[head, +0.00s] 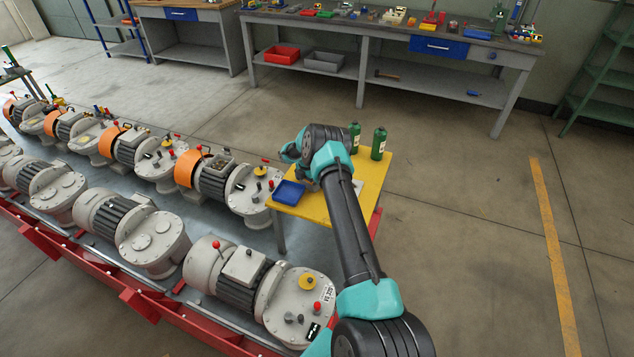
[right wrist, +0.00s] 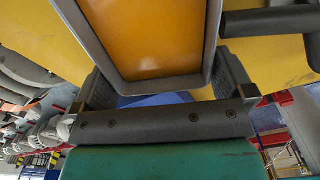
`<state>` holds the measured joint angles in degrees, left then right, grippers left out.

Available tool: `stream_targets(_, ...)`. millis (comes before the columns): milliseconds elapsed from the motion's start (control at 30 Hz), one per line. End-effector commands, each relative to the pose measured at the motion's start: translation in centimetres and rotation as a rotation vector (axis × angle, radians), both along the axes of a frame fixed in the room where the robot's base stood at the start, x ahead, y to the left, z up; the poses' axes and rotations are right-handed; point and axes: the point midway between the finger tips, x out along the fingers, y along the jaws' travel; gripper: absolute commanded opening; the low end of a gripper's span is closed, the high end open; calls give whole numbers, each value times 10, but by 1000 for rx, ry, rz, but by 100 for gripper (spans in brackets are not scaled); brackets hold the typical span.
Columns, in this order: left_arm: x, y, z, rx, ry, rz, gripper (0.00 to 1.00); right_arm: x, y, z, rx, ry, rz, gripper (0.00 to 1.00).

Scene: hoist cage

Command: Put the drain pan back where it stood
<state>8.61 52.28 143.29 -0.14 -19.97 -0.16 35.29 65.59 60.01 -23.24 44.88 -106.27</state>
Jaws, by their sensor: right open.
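A pan with a grey rim and an orange inside, which looks like the drain pan (right wrist: 213,40), fills the upper middle of the right wrist view. It lies over the yellow table top between the two fingers of my right gripper (right wrist: 166,84). The gripper is open; whether a finger touches the rim I cannot tell. In the head view my right gripper (head: 306,176) is low over the yellow table (head: 318,212), and arm and hand hide the pan there. My left gripper is not in view.
A blue tray (head: 289,192) sits on the table's left corner. Two green bottles (head: 378,144) stand at its back. Grey pump units (head: 150,240) line a red-edged platform to the left. The floor (head: 475,230) right of the table is clear. A workbench (head: 400,35) stands behind.

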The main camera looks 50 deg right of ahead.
Motion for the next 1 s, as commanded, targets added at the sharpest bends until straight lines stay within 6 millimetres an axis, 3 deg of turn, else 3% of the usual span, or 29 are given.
stream_targets(433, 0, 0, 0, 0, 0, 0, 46, 0, 0, 0, 0, 0, 0, 100)
stream_targets(867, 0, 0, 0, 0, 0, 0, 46, 0, 0, 0, 0, 0, 0, 59)
stream_targets(1000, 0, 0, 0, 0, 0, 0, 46, 0, 0, 0, 0, 0, 0, 58)
